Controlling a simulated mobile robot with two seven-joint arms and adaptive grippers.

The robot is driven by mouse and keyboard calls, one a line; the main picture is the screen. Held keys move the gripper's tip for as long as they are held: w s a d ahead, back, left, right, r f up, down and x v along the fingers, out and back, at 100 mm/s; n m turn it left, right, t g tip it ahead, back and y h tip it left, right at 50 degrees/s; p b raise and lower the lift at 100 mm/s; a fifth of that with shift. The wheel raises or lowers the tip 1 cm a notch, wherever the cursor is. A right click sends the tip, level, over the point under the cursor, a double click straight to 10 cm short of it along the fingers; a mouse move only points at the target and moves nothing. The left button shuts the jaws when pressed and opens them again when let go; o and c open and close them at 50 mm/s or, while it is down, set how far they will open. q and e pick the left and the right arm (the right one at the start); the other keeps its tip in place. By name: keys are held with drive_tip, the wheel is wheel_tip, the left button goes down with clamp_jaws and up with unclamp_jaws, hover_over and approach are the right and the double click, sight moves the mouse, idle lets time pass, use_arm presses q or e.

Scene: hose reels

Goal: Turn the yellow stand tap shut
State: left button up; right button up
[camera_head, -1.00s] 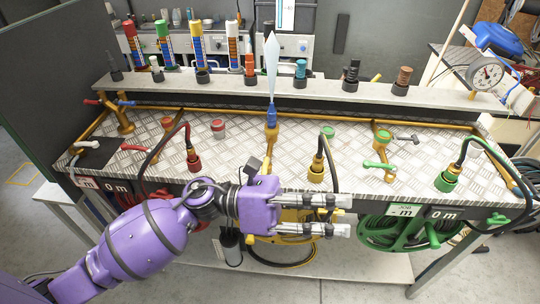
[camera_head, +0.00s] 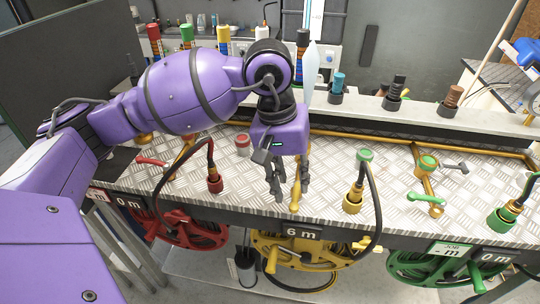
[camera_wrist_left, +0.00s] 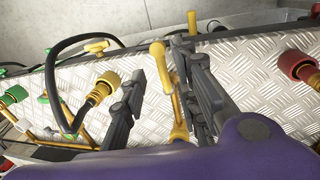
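The yellow stand tap stands in the middle of the tread-plate bench; my left gripper hides most of it in the head view. Its yellow lever (camera_head: 296,195) points toward the bench's front edge. The lever also shows in the left wrist view (camera_wrist_left: 159,65), lying between the two fingers. A pale spray (camera_head: 309,72) rises behind my wrist. My left gripper (camera_head: 289,190) points down over the tap, open, its fingers on either side of the lever; the right-hand finger looks close to it in the left wrist view. Contact cannot be told. My right gripper is not in view.
A green-handled tap (camera_head: 426,198) is further right. The yellow reel (camera_head: 285,258) hangs below, beside a "6 m" display (camera_head: 303,232). Bare plate lies between.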

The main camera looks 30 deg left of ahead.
sight(296, 198)
use_arm(q)
drive_tip(key=shift+w+d+f, duration=0.1)
drive_tip(key=shift+d+f, duration=0.1)
drive_tip(key=shift+f, duration=0.75)
drive_tip(key=shift+w+d+f, duration=0.1)
drive_tip(key=shift+d+f, duration=0.05)
drive_tip(key=shift+f, duration=0.75)
clamp_jaws()
